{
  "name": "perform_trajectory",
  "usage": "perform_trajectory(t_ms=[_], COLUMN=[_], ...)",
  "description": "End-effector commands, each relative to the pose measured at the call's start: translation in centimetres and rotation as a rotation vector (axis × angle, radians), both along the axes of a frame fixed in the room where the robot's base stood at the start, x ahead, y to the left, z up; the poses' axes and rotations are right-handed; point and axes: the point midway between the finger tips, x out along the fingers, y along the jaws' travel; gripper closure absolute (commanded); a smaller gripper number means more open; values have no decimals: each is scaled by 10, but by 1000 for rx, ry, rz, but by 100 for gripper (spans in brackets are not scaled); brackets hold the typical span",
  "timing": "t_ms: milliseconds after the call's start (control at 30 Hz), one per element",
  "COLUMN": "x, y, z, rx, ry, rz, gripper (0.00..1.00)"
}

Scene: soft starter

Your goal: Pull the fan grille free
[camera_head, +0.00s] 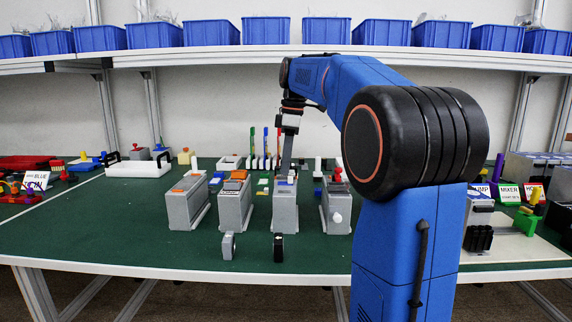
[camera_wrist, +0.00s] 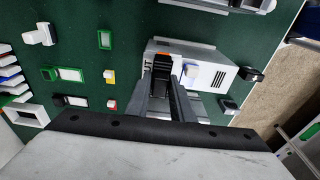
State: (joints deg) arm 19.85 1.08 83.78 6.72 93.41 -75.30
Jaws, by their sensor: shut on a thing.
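The third grey soft starter unit (camera_head: 285,213) stands upright on the green table, with a blue part on its top. My gripper (camera_head: 287,178) points down at the top of this unit. In the wrist view the unit (camera_wrist: 214,75) lies beyond my gripper (camera_wrist: 161,90), whose two fingers are closed on a black ribbed part, which seems to be the fan grille (camera_wrist: 161,72). This part sits at the unit's left end there, with an orange piece at its far edge. I cannot tell whether it is still seated in the unit. The fingers hide part of it.
Similar grey units (camera_head: 235,207) stand close on both sides. A small grey piece (camera_head: 228,246) and a black piece (camera_head: 278,248) stand in front, near the table edge. Upright coloured tools stand behind. Blue bins (camera_head: 266,31) line the shelf above.

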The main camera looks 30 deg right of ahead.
Motion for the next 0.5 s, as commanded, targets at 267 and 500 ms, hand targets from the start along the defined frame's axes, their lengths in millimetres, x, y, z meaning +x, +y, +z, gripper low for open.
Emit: perform_trajectory(t_ms=[267, 500], x=[0, 0], y=[0, 0], z=[2, 9], rx=[0, 0], ry=[0, 0], rz=[0, 0], gripper=[100, 100])
